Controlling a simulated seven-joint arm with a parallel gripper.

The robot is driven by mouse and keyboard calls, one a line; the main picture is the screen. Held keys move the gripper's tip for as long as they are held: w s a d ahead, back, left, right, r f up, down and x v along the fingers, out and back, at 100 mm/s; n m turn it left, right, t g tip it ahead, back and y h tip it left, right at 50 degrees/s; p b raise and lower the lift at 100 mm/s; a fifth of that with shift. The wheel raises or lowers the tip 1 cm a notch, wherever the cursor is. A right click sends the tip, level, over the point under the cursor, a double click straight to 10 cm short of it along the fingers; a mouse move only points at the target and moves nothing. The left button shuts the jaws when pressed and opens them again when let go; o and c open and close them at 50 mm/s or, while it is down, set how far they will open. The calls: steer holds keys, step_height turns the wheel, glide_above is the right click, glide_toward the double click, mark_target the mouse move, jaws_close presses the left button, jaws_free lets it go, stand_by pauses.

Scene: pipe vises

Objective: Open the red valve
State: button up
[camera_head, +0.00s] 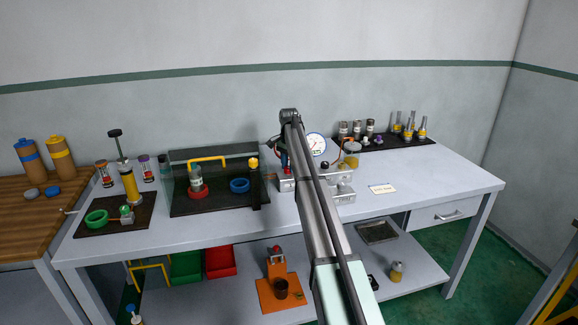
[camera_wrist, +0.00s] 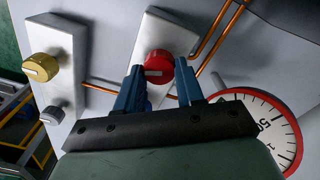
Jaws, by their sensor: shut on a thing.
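The red valve (camera_wrist: 157,62) is a round red knob with a pale mark, on a grey metal block, seen in the wrist view. My gripper (camera_wrist: 160,80) has its two blue fingers on either side of the knob and is shut on it. In the head view my gripper (camera_head: 285,163) is at the left part of the grey valve unit (camera_head: 318,185) on the table. My arm hides much of that unit, and I cannot make out the red valve there.
A yellow knob (camera_wrist: 40,67) and a grey knob (camera_wrist: 52,114) sit on a neighbouring block. Copper pipes (camera_wrist: 218,35) run close by, and a round gauge (camera_wrist: 291,133) is near the right finger. A black tray (camera_head: 220,207) stands left of the unit.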

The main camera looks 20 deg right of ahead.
mark_target(288, 167)
steer(key=n, duration=0.6)
steer(key=shift+a+n, duration=0.1)
steer(key=shift+n, duration=0.2)
steer(key=n, duration=0.6)
steer(key=shift+w, duration=0.1)
steer(key=shift+a, duration=0.1)
steer(key=o, duration=1)
steer(key=shift+o, duration=0.2)
step_height(288, 167, up, 14)
steer(key=shift+f, duration=0.1)
stand_by(0.3)
